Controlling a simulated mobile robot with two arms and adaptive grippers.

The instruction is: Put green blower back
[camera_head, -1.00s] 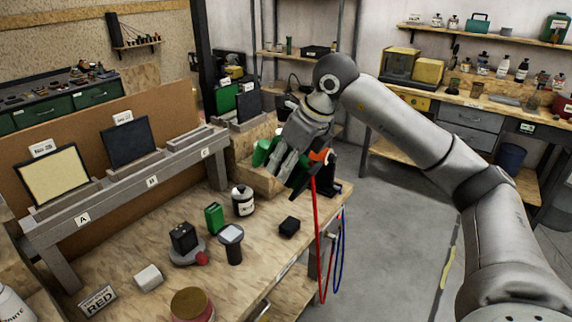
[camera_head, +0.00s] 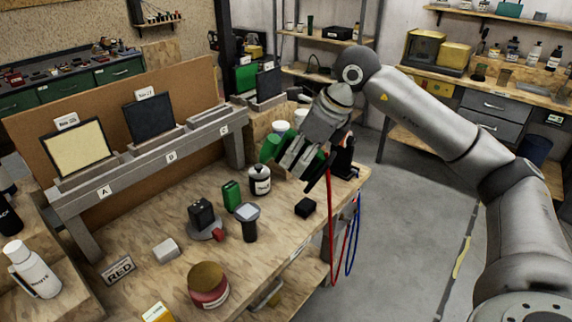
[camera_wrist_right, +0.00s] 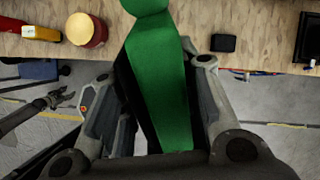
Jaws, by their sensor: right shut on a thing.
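The green blower (camera_wrist_right: 162,85) lies between the fingers of my right gripper (camera_wrist_right: 158,120) in the wrist view, its rounded end pointing away over the bench edge. My right gripper is shut on it. In the head view the right gripper (camera_head: 305,165) hangs over the far right end of the bench and its fingers hide most of the blower. Green (camera_head: 270,147) shows left of the fingers; I cannot tell whether it is the blower or something behind. My left gripper (camera_wrist_right: 62,98) shows small at the left of the wrist view, its fingers apart and empty.
The wooden bench (camera_head: 285,230) holds a black-and-white bottle (camera_head: 260,181), a green box (camera_head: 231,196), a black block (camera_head: 305,207), a dark handheld device (camera_head: 248,222) and a round red tin (camera_head: 208,286). A red cable (camera_head: 330,240) hangs by the bench end. The floor at right is clear.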

